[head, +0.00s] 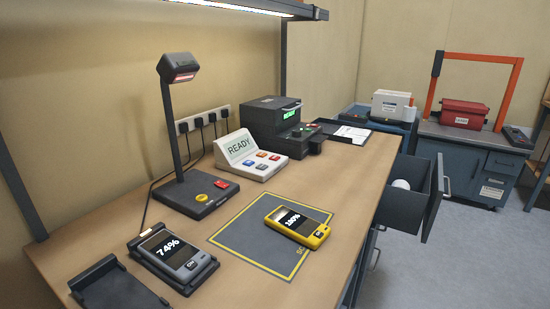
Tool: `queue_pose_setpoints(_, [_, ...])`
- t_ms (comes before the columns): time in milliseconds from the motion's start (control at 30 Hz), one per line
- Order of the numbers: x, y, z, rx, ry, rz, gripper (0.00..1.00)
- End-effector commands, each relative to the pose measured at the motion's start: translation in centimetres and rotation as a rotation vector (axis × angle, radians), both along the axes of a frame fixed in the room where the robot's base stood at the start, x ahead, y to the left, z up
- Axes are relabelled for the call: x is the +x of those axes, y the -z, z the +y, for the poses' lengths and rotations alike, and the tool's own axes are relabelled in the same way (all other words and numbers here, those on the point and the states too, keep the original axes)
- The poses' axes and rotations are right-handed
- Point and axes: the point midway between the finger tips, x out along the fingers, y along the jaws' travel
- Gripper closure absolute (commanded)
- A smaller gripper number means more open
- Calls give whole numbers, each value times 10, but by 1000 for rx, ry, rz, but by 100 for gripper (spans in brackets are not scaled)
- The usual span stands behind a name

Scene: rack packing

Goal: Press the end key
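A white terminal (248,155) with a sloped screen reading "READY" stands on the workbench, left of a dark boxy machine. My gripper is not in view.
A scanner stand (185,160) rises left of the terminal, and the dark machine (272,120) is close on its right. A yellow device (298,220) lies on the grey mat (250,245) in front. A grey device (172,255) sits in a cradle. A drawer (408,205) is open.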

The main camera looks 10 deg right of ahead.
Motion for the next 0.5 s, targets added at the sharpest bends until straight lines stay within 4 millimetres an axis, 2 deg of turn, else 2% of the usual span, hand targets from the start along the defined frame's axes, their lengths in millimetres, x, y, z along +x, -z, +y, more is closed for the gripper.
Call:
queue_pose_setpoints(33, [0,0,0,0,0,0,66])
queue_pose_setpoints(400, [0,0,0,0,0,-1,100])
queue_pose_setpoints(500, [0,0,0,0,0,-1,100])
